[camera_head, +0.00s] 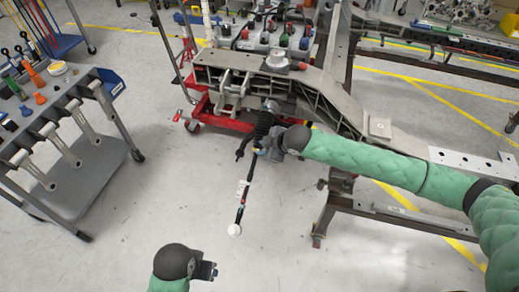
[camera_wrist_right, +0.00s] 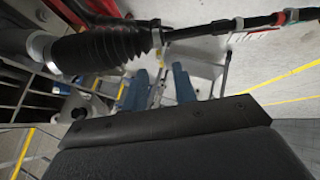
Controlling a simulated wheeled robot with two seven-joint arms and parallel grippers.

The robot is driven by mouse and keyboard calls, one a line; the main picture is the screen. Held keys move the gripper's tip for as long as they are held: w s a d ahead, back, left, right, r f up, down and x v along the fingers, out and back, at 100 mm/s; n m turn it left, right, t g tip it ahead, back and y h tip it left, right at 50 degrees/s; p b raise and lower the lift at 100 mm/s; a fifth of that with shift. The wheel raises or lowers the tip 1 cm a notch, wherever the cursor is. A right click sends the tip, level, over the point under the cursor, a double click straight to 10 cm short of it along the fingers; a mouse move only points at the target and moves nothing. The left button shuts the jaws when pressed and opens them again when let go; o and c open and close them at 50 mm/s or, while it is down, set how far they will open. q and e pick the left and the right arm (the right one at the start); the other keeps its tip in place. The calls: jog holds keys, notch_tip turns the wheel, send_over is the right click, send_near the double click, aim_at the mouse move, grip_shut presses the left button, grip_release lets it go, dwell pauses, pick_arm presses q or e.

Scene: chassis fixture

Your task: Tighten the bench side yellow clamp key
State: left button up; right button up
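I cannot clearly make out a yellow clamp key in either view; the area by my right gripper is small and partly hidden by my arm. My right gripper (camera_head: 262,152) is at the near side of the chassis (camera_head: 325,92), beside a black ribbed boot (camera_head: 265,122) and its rod. In the right wrist view, two blue-grey fingers (camera_wrist_right: 158,88) stand apart with floor showing between them. The ribbed boot (camera_wrist_right: 95,52) and rod cross above them, nearer the camera. My left gripper (camera_head: 207,270) is low over bare floor, away from the chassis; its fingers cannot be made out.
A tool cart (camera_head: 80,125) stands at the left. A red jack (camera_head: 215,115) is under the chassis. A steel bench frame (camera_head: 440,55) lies at the right. A rod with a white ball end (camera_head: 234,229) hangs toward the front. The floor at centre front is clear.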

jog(key=shift+v, duration=1.9)
